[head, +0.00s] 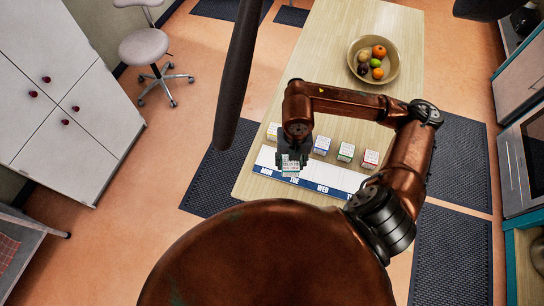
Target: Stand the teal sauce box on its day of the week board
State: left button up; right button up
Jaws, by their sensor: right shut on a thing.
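My right gripper (290,158) points down over the near part of the table and is shut on a small box (291,168). The box has a pale printed label and a greenish edge; it looks like the teal sauce box, though the fingers hide part of it. It shows over the left part of the day of the week board (345,184), near the TUE label. I cannot tell whether it touches the board. The board is a white strip with a blue front band reading MON, TUE and WED; my body and arm hide its right end. My left gripper is not in view.
A fruit bowl (355,74) is farther back on the wooden table (320,40). A stool (144,47) stands at the left.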

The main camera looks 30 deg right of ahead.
jog(key=m, duration=0.1)
jog(key=s+m, duration=0.1)
jog(key=m, duration=0.1)
jog(key=shift+s+d+r, duration=0.1)
jog(key=shift+s+d, duration=0.05)
jog(key=shift+w+m, duration=0.2)
jog(key=shift+m, duration=0.1)
jog(key=w+f+p, duration=0.1)
jog(key=w+f, duration=0.2)
jog(key=w, duration=0.1)
jog(key=w+f+p, duration=0.1)
jog(key=w+f, duration=0.2)
jog(key=w, duration=0.1)
jog(key=w+f+p, duration=0.1)
jog(key=w+f, duration=0.2)
jog(key=w, duration=0.1)
jog(key=shift+w, duration=0.35)
jog(key=shift+w+f+p, duration=0.3)
jog(key=shift+f, duration=0.1)
notch_tip(320, 180, down, 3)
jog(key=shift+w+p, duration=0.1)
jog(key=shift+p, duration=0.6)
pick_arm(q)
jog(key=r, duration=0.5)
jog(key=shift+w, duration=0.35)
pick_arm(e)
jog(key=shift+f, duration=0.15)
jog(key=shift+f, duration=0.1)
